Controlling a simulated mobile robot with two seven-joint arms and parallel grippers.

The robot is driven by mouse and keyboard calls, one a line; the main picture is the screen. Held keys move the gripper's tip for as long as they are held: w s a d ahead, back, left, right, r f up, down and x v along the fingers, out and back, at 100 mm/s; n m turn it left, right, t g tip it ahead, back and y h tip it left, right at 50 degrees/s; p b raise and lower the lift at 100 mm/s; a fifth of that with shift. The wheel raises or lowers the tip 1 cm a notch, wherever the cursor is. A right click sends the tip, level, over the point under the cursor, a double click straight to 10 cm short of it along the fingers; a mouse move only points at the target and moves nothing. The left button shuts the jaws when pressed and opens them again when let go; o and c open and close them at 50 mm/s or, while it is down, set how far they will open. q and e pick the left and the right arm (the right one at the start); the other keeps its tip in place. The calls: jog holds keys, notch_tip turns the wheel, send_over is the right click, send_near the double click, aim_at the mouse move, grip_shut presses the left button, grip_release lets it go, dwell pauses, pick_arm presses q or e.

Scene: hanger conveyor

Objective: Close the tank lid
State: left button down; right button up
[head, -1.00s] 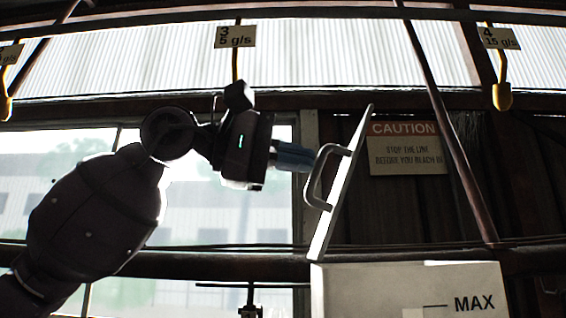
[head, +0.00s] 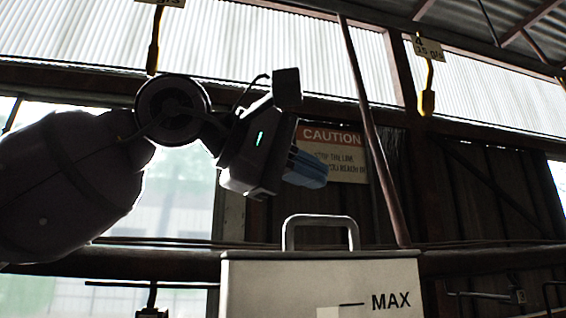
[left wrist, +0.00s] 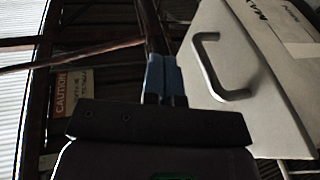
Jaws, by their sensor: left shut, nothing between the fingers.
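The pale grey tank (head: 270,288), marked MAX, stands at the bottom middle of the head view. My right gripper is in neither view.
A caution sign (head: 334,154) hangs on the dark wall behind, partly covered by my left gripper. Yellow hangers (head: 426,92) with tags hang overhead. A slanted pole (head: 372,130) and a horizontal rail (head: 455,262) run behind the tank. Space right of my gripper looks open.

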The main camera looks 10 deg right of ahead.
aim_at(329, 219)
pick_arm(q)
jog(key=shift+s+d+f+y, duration=0.15)
jog(key=shift+d+f+y, duration=0.15)
jog(key=shift+d+f, duration=0.05)
jog(key=shift+d+f+y, duration=0.4)
jog(key=shift+d+f, duration=0.05)
jog(key=shift+f, duration=0.1)
jog(key=shift+d+f, duration=0.15)
jog(key=shift+f, duration=0.05)
jog(key=shift+d+f, duration=0.1)
jog(key=shift+f, duration=0.2)
jog(key=shift+d+f, duration=0.1)
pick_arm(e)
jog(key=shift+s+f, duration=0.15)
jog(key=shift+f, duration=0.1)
